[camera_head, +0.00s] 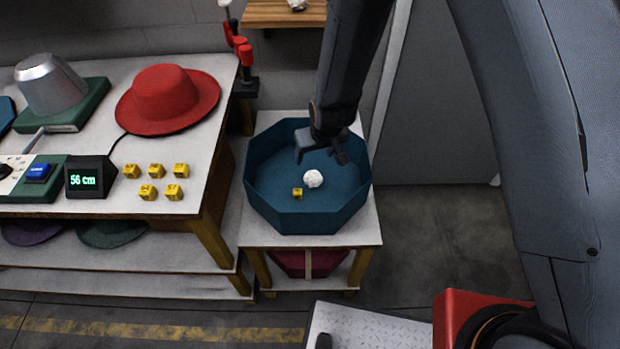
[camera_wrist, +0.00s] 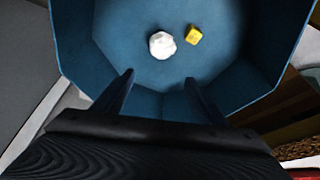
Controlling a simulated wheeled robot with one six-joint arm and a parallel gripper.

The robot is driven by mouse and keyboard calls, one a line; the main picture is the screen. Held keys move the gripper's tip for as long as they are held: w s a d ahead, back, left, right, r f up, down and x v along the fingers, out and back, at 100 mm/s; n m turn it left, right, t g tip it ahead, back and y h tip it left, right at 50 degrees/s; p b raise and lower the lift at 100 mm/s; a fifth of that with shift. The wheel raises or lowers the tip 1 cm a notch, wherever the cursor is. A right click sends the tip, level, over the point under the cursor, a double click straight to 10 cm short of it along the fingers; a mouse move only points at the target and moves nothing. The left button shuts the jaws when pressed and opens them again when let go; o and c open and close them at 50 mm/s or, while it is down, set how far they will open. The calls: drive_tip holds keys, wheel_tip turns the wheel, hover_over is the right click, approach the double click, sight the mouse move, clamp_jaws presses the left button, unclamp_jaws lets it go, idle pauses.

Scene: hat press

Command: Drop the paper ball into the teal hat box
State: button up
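The teal hat box (camera_head: 262,205) is an open octagonal box on a small white-topped table. The white crumpled paper ball (camera_head: 313,178) lies on the floor of the box, to the right of a small yellow cube (camera_head: 297,193). My gripper (camera_head: 322,158) hangs over the box, at its far side, with its fingers apart and nothing between them. In the wrist view the paper ball (camera_wrist: 162,45) and the yellow cube (camera_wrist: 194,35) lie inside the box (camera_wrist: 90,65), beyond my open fingertips (camera_wrist: 158,80).
The table (camera_head: 366,215) under the box has a dark red item on its lower shelf. On the left, a workbench (camera_head: 215,85) holds a red hat (camera_head: 166,98), several yellow cubes (camera_head: 155,171) and a display reading 56 cm (camera_head: 86,179). Red-handled tools (camera_head: 244,55) stand behind its right edge.

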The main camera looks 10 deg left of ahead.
drive_tip(key=shift+r, duration=0.1)
drive_tip(key=v, duration=0.7)
drive_tip(key=shift+s+r, duration=0.15)
drive_tip(key=shift+r, duration=0.1)
drive_tip(key=shift+d, duration=0.1)
drive_tip(key=s+d+r+m+h, duration=0.15)
drive_tip(key=d+r, duration=0.25)
drive_tip(key=d, duration=0.4)
drive_tip(key=s+d+r+m, duration=0.15)
drive_tip(key=d+r, duration=0.25)
drive_tip(key=d, duration=0.4)
drive_tip(key=s+d+r+m+g, duration=0.1)
drive_tip(key=s+d+r, duration=0.1)
drive_tip(key=s+d, duration=0.2)
drive_tip(key=s+d+r+m+g, duration=0.1)
drive_tip(key=s+d, duration=0.4)
drive_tip(key=d, duration=0.5)
wheel_tip(320, 180, up, 2)
drive_tip(key=shift+s+r+m+h, duration=0.2)
drive_tip(key=shift+m+h, duration=0.25)
drive_tip(key=shift+m, duration=0.25)
